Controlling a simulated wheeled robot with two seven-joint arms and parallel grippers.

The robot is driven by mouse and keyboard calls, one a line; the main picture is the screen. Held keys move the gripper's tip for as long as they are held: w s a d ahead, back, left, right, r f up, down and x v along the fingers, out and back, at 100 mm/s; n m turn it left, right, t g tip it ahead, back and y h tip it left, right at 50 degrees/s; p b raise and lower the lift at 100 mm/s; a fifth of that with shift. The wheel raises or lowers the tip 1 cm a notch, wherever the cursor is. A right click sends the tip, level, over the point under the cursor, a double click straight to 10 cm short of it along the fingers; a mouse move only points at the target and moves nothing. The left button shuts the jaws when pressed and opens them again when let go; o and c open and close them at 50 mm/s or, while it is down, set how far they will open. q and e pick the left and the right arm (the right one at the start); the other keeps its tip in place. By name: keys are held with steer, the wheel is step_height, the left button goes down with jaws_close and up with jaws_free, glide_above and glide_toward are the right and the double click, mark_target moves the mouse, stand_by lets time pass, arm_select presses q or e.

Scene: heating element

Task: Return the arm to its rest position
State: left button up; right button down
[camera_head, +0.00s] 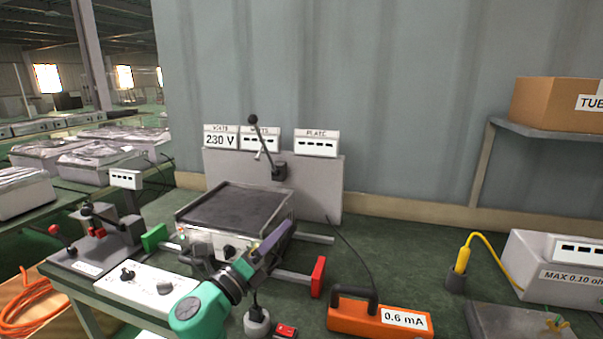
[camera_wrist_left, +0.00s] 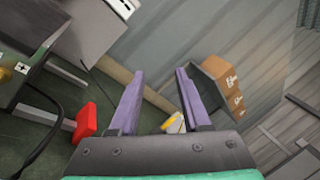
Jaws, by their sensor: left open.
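My left gripper (camera_head: 285,235) reaches up from the bottom middle in the head view, on a green and dark wrist. Its purple fingers are in front of the right front corner of the heating plate unit (camera_head: 236,205), and I cannot tell whether they touch it. In the left wrist view the gripper (camera_wrist_left: 160,74) has its two purple fingers spread apart with nothing between them. The plate unit has a dark flat top and a knob on its front. My right gripper is in neither view.
A red-ended bar (camera_head: 318,277) and an orange 0.6 mA meter (camera_head: 355,317) lie right of the gripper. A white control box (camera_head: 148,288) stands left. Behind is a grey panel (camera_head: 322,185) with a lever.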

arm_select(q)
steer(key=s+a+f+n+g+y, duration=0.3)
steer(key=s+a+f+n+y, duration=0.25)
steer(key=a+f+n, duration=0.55)
steer(key=s+a+f+n+g+y, duration=0.2)
steer(key=s+a+f+n+y, duration=0.2)
steer(key=a+f+n+y, duration=0.65)
steer(key=s+d+f+n+g+h, duration=0.2)
steer(key=s+f+n+g, duration=0.25)
steer(key=s, duration=0.55)
steer(key=s+d+f+n+g+h, duration=0.15)
steer(key=s+f+n+g, duration=0.3)
steer(key=s, duration=0.45)
step_height(320, 180, down, 24)
steer(key=s, duration=0.3)
steer(key=s+a+f+g, duration=0.1)
steer(key=s+a+f, duration=0.2)
steer(key=s+f, duration=1)
steer(key=s, duration=0.2)
steer(key=shift+s+f+g+h, duration=0.15)
steer(key=shift+s+g+h, duration=0.15)
steer(key=shift+g+h, duration=0.1)
